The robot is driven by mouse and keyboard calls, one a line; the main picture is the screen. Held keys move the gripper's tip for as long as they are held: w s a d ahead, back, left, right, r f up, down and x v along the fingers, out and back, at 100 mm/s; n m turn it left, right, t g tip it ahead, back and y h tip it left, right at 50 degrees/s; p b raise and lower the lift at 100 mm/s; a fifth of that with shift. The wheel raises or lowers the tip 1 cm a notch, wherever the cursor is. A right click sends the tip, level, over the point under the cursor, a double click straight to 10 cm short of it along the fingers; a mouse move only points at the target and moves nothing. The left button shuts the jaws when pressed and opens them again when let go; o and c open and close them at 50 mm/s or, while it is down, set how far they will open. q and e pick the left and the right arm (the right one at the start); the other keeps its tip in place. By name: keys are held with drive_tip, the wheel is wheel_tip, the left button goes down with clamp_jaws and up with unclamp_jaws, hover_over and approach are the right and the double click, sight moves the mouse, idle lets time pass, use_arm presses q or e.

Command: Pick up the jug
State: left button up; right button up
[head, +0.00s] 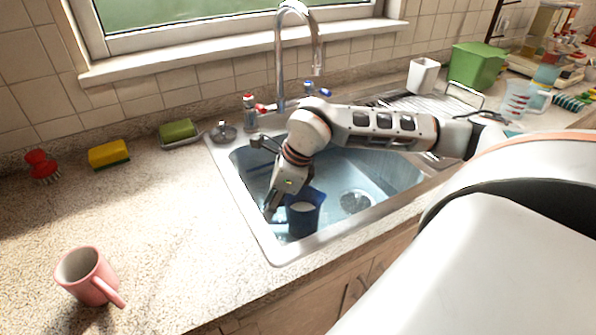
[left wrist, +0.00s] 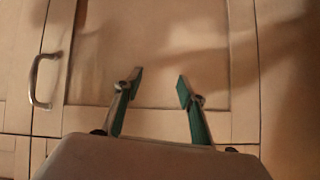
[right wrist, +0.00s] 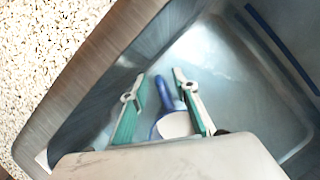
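A dark blue jug (head: 306,214) with a pale inside stands in the left part of the sink. The right wrist view shows its blue handle and pale inside (right wrist: 174,125). My right gripper (head: 270,207) reaches down into the sink at the jug's left side. Its fingers (right wrist: 159,76) are apart, with the jug's handle showing between them; I cannot tell whether they touch it. Part of the jug is hidden by the gripper body in the right wrist view. My left gripper (left wrist: 160,77) is open and empty in front of a wooden cabinet door.
The sink's metal rim (head: 243,218) surrounds my right gripper closely on the left. A pink mug (head: 88,274) stands on the left counter. A faucet (head: 281,60) rises behind the sink. A clear measuring jug (head: 515,101) and a green container (head: 476,66) stand at right.

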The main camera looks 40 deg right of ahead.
drive_tip(key=x, duration=0.2)
drive_tip(key=shift+a+f, duration=0.15)
drive_tip(key=shift+f, duration=0.25)
clamp_jaws()
drive_tip(key=shift+w+r, duration=0.1)
drive_tip(key=shift+r, duration=0.15)
